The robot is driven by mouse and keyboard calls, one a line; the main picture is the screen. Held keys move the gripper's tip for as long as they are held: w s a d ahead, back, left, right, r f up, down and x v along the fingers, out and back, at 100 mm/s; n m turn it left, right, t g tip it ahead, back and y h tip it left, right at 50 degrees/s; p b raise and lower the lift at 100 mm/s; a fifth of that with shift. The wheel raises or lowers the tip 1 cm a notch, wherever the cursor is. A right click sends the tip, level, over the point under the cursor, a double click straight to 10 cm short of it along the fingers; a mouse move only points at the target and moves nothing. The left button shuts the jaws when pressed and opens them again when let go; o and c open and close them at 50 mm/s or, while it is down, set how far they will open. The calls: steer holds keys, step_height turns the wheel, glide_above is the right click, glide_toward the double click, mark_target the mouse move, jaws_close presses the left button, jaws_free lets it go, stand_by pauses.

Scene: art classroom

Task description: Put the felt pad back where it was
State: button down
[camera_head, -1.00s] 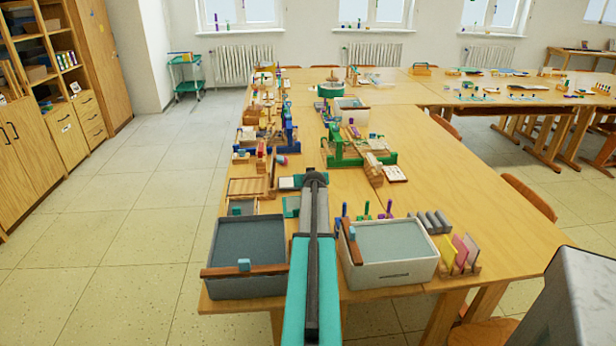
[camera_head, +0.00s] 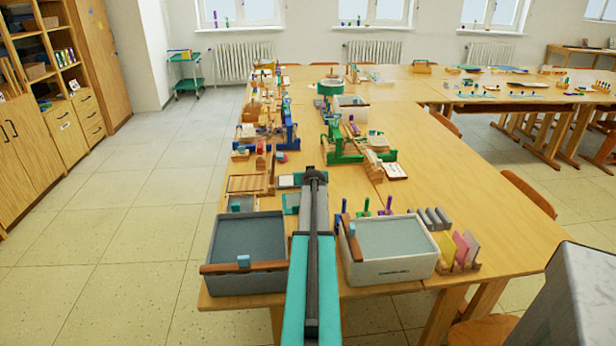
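I cannot single out the felt pad for sure. A small pale grey flat piece (camera_head: 287,181) and a green flat piece (camera_head: 291,203) lie on the table just left of the far end of my arm, partly hidden by it. My arm reaches forward over the table between two basins. Its dark far end covers part of the table, and my gripper's fingers do not show, so I cannot see what they hold.
A dark grey basin (camera_head: 248,240) stands at left and a pale basin (camera_head: 402,268) at right, each with a wooden bar. Colored cards (camera_head: 461,250) stand in a rack. A green press (camera_head: 345,148) and a blue press (camera_head: 289,135) stand farther back. Bare tabletop (camera_head: 450,190) is at right.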

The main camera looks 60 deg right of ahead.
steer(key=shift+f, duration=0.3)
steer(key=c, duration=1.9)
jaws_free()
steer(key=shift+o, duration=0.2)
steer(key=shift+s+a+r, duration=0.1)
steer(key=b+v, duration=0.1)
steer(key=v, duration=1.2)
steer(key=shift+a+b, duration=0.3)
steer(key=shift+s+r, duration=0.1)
